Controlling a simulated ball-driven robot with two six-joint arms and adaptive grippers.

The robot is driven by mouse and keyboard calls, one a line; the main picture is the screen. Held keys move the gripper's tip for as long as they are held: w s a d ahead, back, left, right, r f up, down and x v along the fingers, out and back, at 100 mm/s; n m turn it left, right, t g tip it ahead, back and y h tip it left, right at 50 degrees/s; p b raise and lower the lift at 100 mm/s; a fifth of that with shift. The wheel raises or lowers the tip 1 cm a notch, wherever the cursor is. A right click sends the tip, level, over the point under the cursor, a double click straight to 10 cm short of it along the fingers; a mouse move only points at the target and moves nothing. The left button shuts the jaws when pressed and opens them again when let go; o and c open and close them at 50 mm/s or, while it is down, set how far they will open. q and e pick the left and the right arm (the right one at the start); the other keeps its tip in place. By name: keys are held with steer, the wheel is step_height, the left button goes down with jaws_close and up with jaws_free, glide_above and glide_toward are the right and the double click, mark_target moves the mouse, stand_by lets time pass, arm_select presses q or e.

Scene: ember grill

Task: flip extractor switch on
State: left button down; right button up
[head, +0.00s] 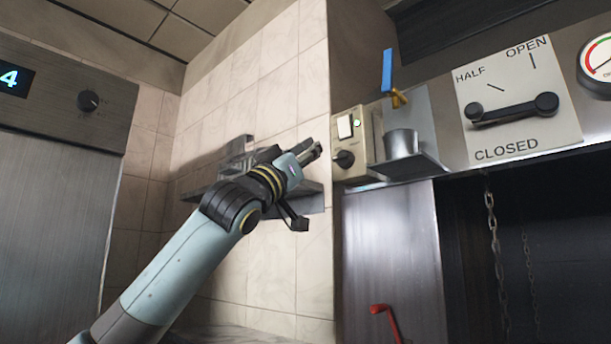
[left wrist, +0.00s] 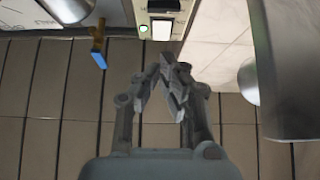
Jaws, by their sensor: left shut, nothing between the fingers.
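The extractor switch (head: 345,127) is a white rocker on a beige panel (head: 347,180) on the wall, left of the tap. A small light (head: 357,123) beside it shows pale green. In the left wrist view the switch (left wrist: 161,29) is at the top, with the green light to its left. My left gripper (head: 316,151) is shut and empty, just left of the panel, pointing towards it. In the left wrist view its fingertips (left wrist: 168,60) meet below the switch; a gap shows in the picture, but contact is hard to judge. My right gripper is not in view.
A black knob (head: 344,159) sits under the switch. To the right are a blue-handled tap (head: 387,70), a metal cup (head: 401,142) on a small shelf, and a damper lever (head: 512,111). A wall shelf (head: 312,197) lies behind my left arm.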

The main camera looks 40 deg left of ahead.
arm_select(q)
steer(key=shift+s+f+b, duration=0.5)
steer(key=shift+s+f, duration=0.05)
steer(key=shift+f, duration=0.25)
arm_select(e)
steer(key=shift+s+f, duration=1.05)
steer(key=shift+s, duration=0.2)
arm_select(q)
steer(key=shift+w, duration=0.1)
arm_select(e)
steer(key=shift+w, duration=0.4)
